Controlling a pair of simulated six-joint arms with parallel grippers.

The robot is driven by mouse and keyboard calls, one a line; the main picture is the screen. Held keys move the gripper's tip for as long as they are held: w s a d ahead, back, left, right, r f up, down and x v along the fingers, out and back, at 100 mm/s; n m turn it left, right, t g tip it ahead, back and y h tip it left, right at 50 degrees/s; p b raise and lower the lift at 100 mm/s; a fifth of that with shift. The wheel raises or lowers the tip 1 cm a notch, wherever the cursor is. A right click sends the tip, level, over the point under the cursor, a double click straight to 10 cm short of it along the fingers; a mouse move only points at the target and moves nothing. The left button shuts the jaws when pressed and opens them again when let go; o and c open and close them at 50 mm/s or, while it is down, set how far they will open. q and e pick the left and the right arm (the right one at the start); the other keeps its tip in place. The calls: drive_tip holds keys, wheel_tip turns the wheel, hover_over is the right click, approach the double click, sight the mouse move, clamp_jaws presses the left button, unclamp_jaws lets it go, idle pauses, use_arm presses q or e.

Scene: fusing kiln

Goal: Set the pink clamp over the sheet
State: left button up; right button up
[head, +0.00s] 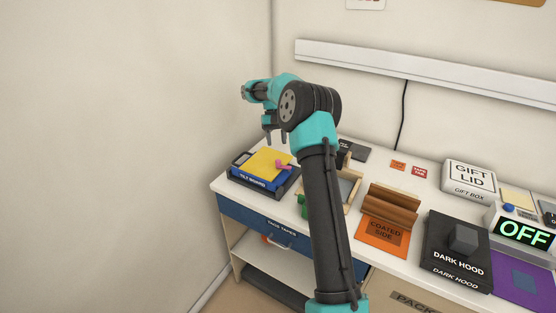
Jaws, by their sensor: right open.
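A small pink clamp (284,166) lies at the right edge of a yellow sheet (264,162). I cannot tell whether it grips the sheet or only rests on it. The sheet lies on a blue tilt board (252,180) at the left end of the bench. My right gripper (274,134) is open and empty, with its fingers pointing down, above and behind the board and apart from the clamp. My left gripper is out of view.
A wooden frame (356,188) is partly hidden by my right arm. To the right are a brown wooden rack on an orange coated-side card (382,234), a dark hood (457,251), a gift box (469,178) and a display reading OFF (523,232). A wall stands left of the bench.

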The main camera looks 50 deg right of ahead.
sight(278, 161)
drive_tip(key=x, duration=0.7)
drive_tip(key=shift+s+a+f, duration=0.1)
drive_tip(key=shift+s+f, duration=0.1)
drive_tip(key=shift+f, duration=0.15)
drive_tip(key=shift+c, duration=0.5)
clamp_jaws()
drive_tip(key=shift+a+n, duration=0.1)
drive_tip(key=shift+n, duration=0.3)
drive_tip(key=shift+o, duration=0.5)
unclamp_jaws()
drive_tip(key=shift+r, duration=0.1)
